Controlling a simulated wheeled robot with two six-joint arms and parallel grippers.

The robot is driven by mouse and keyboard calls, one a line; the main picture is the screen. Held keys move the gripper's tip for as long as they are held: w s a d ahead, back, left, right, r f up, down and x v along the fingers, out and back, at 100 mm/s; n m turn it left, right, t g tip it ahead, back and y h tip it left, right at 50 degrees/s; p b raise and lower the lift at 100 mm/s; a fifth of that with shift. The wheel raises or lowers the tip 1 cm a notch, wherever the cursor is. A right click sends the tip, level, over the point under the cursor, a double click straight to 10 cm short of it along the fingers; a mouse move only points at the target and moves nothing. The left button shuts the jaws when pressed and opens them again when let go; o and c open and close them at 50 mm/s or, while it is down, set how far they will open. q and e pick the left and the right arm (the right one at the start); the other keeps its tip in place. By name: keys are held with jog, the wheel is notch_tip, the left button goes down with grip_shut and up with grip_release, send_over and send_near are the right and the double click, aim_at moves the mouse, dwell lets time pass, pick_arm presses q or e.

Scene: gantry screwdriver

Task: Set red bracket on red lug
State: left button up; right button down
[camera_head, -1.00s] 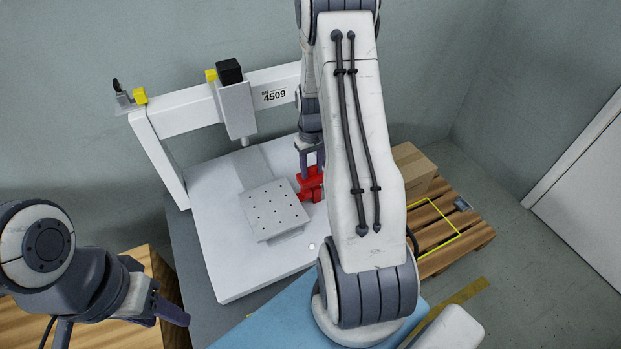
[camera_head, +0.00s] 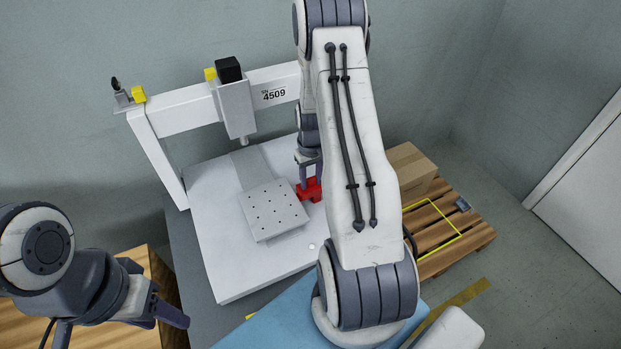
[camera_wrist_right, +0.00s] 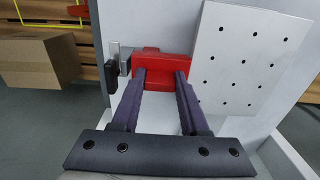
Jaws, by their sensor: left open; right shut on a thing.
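My right gripper (camera_head: 308,178) points down beside the perforated plate, its fingers shut on the red bracket (camera_head: 311,191). In the right wrist view the red bracket (camera_wrist_right: 160,62) sits between the two fingertips of the right gripper (camera_wrist_right: 163,75). A separate red lug cannot be told apart from the bracket; the red parts run together, so I cannot tell whether the bracket is fully seated. My left gripper (camera_head: 168,313) is open and empty at the lower left, well away from the red parts.
The perforated plate (camera_head: 273,210) is close left of the bracket, under the gantry spindle (camera_head: 236,108). A small grey and black part (camera_wrist_right: 116,62) is beside the bracket. A cardboard box (camera_head: 410,168) stands on the pallet (camera_head: 450,238). The white base (camera_head: 230,268) is clear in front.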

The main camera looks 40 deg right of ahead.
aim_at(311, 179)
jog(key=shift+c, duration=2.1)
grip_release()
notch_tip(311, 179, up, 13)
jog(key=p, duration=0.2)
jog(key=a+r+n, duration=0.2)
jog(key=a+r, duration=0.3)
jog(key=a, duration=0.7)
jog(key=s+a+r+n, duration=0.2)
jog(key=a, duration=0.4)
jog(key=s+a+r+n, duration=0.1)
jog(key=s+a+r, duration=0.1)
jog(key=a, duration=0.4)
jog(key=s+a+r+n, duration=0.1)
jog(key=s+a+n, duration=0.1)
jog(key=s+a, duration=0.3)
jog(key=s+a+r+n+y, duration=0.1)
jog(key=s+a, duration=0.4)
jog(key=s, duration=0.7)
jog(key=shift+s+r+n, duration=0.15)
jog(key=shift+r+n, duration=0.3)
jog(key=shift+n, duration=0.55)
